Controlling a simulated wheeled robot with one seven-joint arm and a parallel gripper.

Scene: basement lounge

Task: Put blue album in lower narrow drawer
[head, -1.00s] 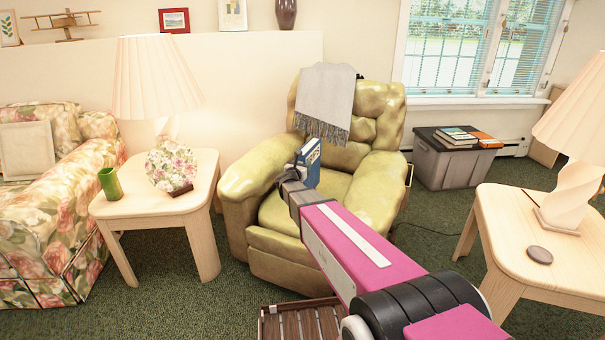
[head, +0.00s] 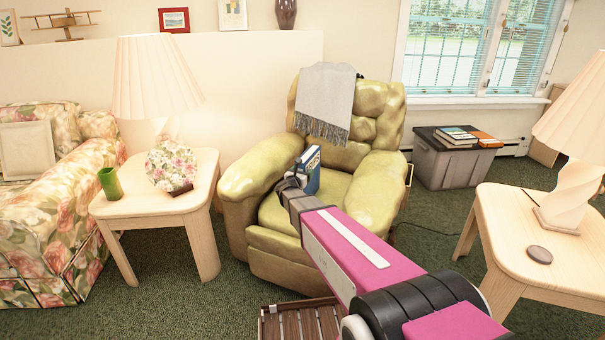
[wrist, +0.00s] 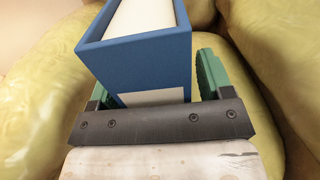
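The blue album (head: 312,172) is upright and slightly tilted over the seat of the yellow-green armchair (head: 276,215). In the head view, my gripper (head: 296,184) is at its near side. In the wrist view, the album (wrist: 140,62) shows its blue spine, a pale label and white top, between the green fingers of my gripper (wrist: 155,88). The album partly hides the left finger. Whether its base touches the seat is unclear. The lower narrow drawer is not identifiable in view.
A grey throw (head: 324,100) hangs over the chair back. A side table (head: 125,205) with a lamp stands left; another table (head: 510,245) stands right. A slatted wooden item (head: 300,322) is on the floor in front. A grey bin (head: 450,165) stands behind right.

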